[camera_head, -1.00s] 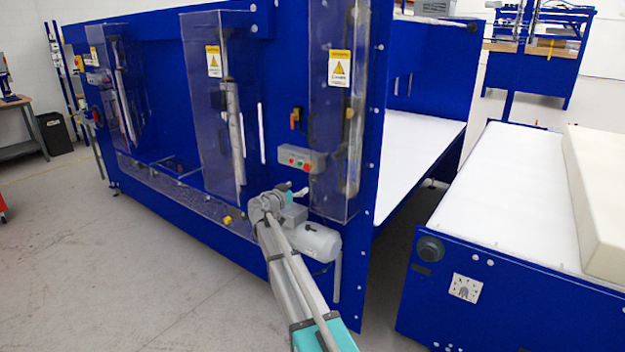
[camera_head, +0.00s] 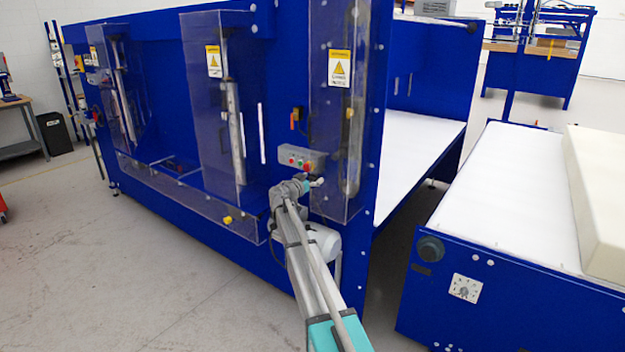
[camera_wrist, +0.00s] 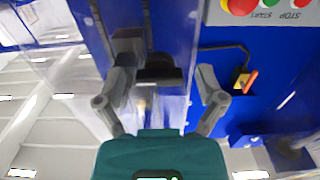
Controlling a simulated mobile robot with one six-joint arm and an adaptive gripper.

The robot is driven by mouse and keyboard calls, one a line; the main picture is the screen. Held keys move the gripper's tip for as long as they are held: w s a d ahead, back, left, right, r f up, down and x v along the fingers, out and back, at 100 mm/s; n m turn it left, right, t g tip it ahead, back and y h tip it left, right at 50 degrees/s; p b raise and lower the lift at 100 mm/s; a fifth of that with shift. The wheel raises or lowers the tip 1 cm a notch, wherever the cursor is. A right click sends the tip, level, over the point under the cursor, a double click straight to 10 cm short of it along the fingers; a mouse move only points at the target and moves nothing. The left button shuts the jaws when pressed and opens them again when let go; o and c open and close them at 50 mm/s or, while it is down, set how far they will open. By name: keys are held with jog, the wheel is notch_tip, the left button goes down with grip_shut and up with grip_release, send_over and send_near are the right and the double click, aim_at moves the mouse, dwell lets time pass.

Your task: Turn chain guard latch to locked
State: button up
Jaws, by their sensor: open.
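My gripper (camera_head: 314,183) is in front of the blue machine (camera_head: 275,75), just below the grey button box, open with nothing seen held. In the wrist view its two fingers (camera_wrist: 165,75) are spread apart, with a dark block and clear guard behind them. A small orange handle (camera_head: 295,116) on a dark mount sits on the blue panel above the button box; it also shows right of the fingers in the wrist view (camera_wrist: 250,81), apart from them. A yellow knob (camera_head: 228,219) is low on the clear guard. I cannot tell which of these is the chain guard latch.
The grey button box (camera_head: 301,158) juts out just above my gripper. A tall clear guard (camera_head: 338,130) with a warning label stands beside it. A white-topped conveyor (camera_head: 500,200) bearing a foam block (camera_head: 600,190) is at the right. Open floor (camera_head: 130,270) lies at left.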

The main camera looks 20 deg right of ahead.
jog(key=c, duration=1.2)
jog(key=shift+o, duration=0.2)
jog(key=shift+n, duration=0.4)
jog(key=n, duration=0.3)
jog(key=shift+w, duration=0.1)
jog(key=n, duration=0.4)
jog(key=shift+n, duration=0.4)
jog(key=n, duration=0.4)
jog(key=shift+w+a+n, duration=0.1)
jog(key=shift+n, duration=0.2)
jog(key=n, duration=0.4)
jog(key=shift+f+n, duration=0.1)
jog(key=shift+n, duration=0.3)
